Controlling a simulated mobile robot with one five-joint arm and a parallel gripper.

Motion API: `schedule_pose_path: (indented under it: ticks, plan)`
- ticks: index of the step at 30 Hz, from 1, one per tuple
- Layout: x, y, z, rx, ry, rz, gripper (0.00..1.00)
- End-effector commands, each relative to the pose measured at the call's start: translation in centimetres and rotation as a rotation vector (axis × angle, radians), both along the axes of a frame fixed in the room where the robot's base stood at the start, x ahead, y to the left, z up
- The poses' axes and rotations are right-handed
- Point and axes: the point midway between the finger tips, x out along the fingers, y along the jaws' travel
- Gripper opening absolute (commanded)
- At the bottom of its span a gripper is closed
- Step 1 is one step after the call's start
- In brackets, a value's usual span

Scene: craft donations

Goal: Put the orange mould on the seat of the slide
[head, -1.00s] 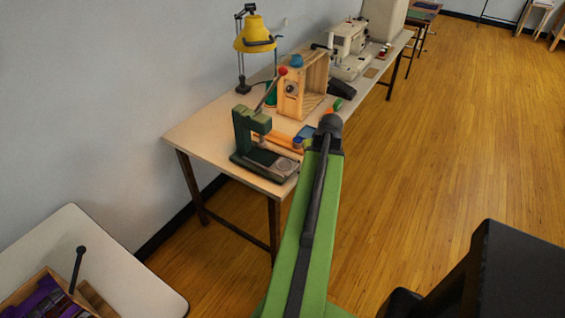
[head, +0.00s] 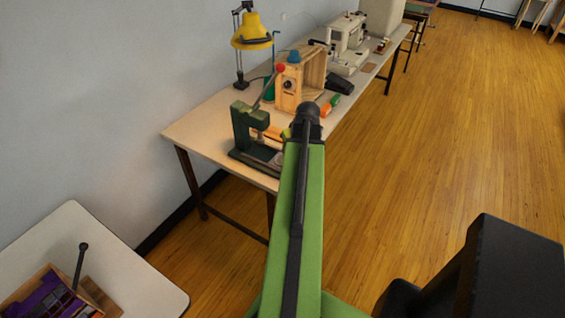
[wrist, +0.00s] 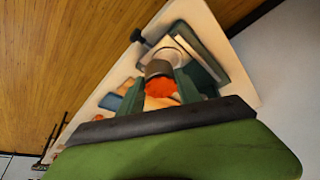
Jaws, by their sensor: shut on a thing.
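The orange mould (wrist: 160,89) shows between the fingers of my gripper (wrist: 161,93) in the wrist view, and the gripper is shut on it. Part of the mould is hidden by the fingers. The dark green press (head: 243,128) stands at the near end of the long table in the head view. Its pale slide (wrist: 182,43) shows just beyond the mould in the wrist view; the mould looks above or beside it, and I cannot tell the gap.
The long table (head: 193,128) also holds a wooden box frame (head: 288,101), a yellow lamp (head: 252,34), an orange-green item (head: 329,107) and a sewing machine (head: 347,36). A white table (head: 118,258) is at the lower left.

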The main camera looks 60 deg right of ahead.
Motion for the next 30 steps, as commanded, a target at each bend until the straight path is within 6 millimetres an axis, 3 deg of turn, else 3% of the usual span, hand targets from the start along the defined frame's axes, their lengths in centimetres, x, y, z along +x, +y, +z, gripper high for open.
schedule_pose_path:
  ticks: [1, 7, 13, 21, 30]
  plan:
    - [1.5, -0.6, -1.6, -0.001, 0.0, 0.004, 0.0]
    - [4.4, -1.2, -3.0, 0.001, 0.001, 0.0, 0.0]
    - [4.6, -1.1, -3.1, 0.001, 0.001, -0.001, 0.0]
    - [4.5, -1.1, -7.2, 0.0, 0.0, -0.001, 0.0]
    - [4.5, -1.1, -6.9, 0.0, 0.0, -0.001, 0.0]
